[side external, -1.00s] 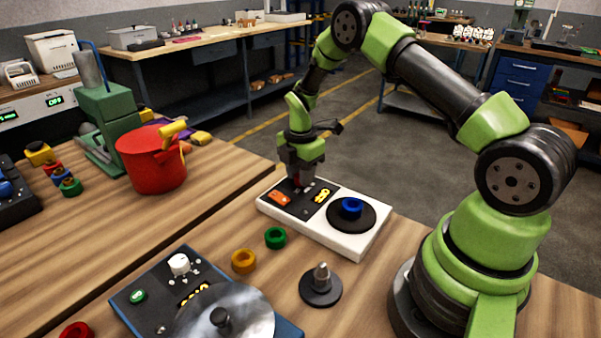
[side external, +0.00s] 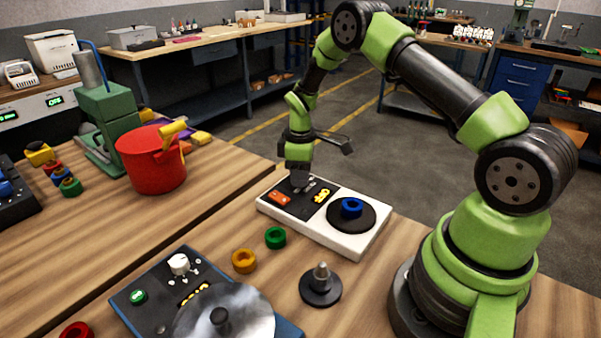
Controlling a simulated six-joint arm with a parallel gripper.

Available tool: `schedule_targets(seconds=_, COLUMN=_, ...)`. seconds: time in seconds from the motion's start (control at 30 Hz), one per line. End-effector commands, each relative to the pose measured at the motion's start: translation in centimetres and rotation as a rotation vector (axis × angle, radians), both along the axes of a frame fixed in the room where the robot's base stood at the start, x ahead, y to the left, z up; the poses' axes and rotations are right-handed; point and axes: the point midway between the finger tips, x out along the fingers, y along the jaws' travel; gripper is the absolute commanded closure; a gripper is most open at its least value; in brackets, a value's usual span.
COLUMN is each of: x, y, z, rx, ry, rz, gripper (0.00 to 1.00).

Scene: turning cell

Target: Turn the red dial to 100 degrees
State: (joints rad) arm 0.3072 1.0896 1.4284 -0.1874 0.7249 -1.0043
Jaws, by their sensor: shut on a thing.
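The white unit (side external: 375,240) lies on the wooden table in front of my arm, with a black panel on its left half. My gripper (side external: 300,186) points down at the back of that panel and is shut on the red dial. The fingers cover the dial, so its pointer and angle cannot be read. An orange-red switch (side external: 280,198) sits just left of the gripper on the panel. A small yellow display (side external: 321,196) is to the right, too small to read surely.
A black turntable (side external: 366,220) with a blue ring (side external: 351,206) fills the unit's right half. Green (side external: 275,237) and orange (side external: 244,261) rings, a peg on a black base (side external: 321,290) and a blue unit (side external: 135,300) stand nearer. A red pot (side external: 150,165) is left.

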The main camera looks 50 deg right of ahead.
Motion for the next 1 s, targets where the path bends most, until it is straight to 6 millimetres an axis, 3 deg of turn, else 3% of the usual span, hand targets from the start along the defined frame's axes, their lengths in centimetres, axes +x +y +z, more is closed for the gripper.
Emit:
schedule_targets(seconds=0.5, x=0.09, y=0.08, z=0.06, rx=0.000, ry=-0.002, rz=-0.397, gripper=0.94)
schedule_targets(seconds=1.0, x=0.12, y=0.08, z=0.07, rx=0.001, ry=-0.004, rz=-0.510, gripper=0.94)
